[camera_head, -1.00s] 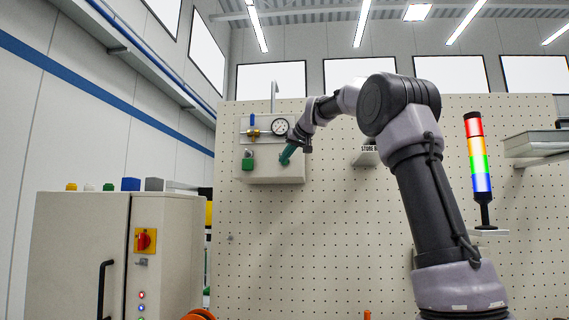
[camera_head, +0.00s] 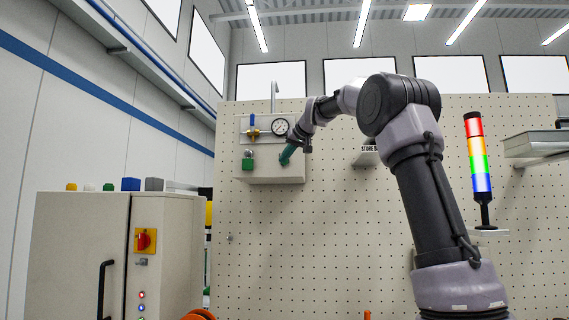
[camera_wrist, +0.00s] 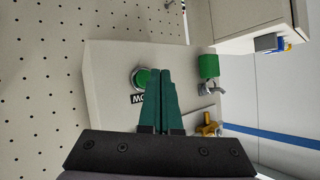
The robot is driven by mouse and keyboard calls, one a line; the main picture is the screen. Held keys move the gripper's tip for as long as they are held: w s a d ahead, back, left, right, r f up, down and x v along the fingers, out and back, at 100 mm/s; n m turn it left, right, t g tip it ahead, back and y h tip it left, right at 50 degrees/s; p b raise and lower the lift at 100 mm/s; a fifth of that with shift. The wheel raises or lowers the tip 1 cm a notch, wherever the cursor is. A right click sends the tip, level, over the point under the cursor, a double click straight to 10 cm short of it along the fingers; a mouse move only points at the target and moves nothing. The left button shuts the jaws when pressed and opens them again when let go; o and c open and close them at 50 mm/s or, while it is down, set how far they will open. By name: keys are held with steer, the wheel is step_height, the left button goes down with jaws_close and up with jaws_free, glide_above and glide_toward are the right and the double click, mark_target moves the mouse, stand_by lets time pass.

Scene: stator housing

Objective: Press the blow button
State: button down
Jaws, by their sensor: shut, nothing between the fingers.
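A round green button (camera_wrist: 142,77) in a metal ring is on the pale box face in the wrist view. In the head view my gripper (camera_head: 288,154) is at the right part of the pale box (camera_head: 262,175), and the button is hidden there.
A pressure gauge (camera_head: 280,127) and a brass valve (camera_head: 253,133) sit above the box face. A green fitting (camera_head: 248,164) is at its left; it also shows in the wrist view (camera_wrist: 208,66). A cabinet (camera_head: 80,250) stands at left; a signal tower (camera_head: 478,155) at right.

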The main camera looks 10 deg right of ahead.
steer(key=shift+w, duration=0.1)
steer(key=shift+w+d, duration=0.15)
steer(key=shift+w, duration=0.2)
steer(key=shift+w+d, duration=0.15)
steer(key=shift+w, duration=0.3)
stand_by(0.6)
steer(key=shift+s+a, duration=0.35)
steer(key=shift+s, duration=0.55)
steer(key=shift+s+a, duration=0.3)
steer(key=shift+s, duration=0.65)
steer(key=shift+s+a, duration=0.3)
steer(key=shift+s, duration=0.65)
steer(key=shift+s+a, duration=0.3)
steer(key=shift+s, duration=0.65)
